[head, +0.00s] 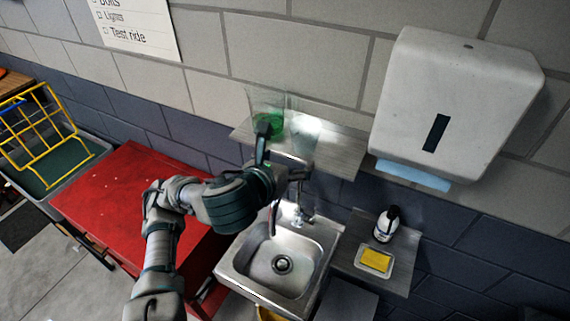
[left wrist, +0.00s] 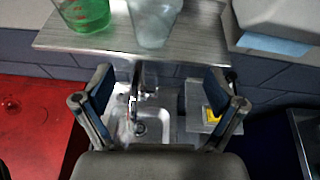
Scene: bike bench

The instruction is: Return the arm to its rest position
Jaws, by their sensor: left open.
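My left arm reaches up from the bottom left of the head view, over the red bench top and the left side of the sink. My left gripper (head: 281,152) is in front of the shelf's lower edge, above the sink. In the left wrist view the gripper (left wrist: 159,79) has its two fingers spread wide with nothing between them. Beyond them are the shelf, the faucet and the sink basin. My right arm and gripper do not show.
A wall shelf (head: 340,154) holds a clear cup with green contents (left wrist: 86,12) and a clear cup (left wrist: 154,22). Below are the metal sink (head: 318,265), a soap bottle (head: 385,225) and a yellow sponge (head: 376,261). A red bench top (head: 120,190) and towel dispenser (head: 455,105) flank them.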

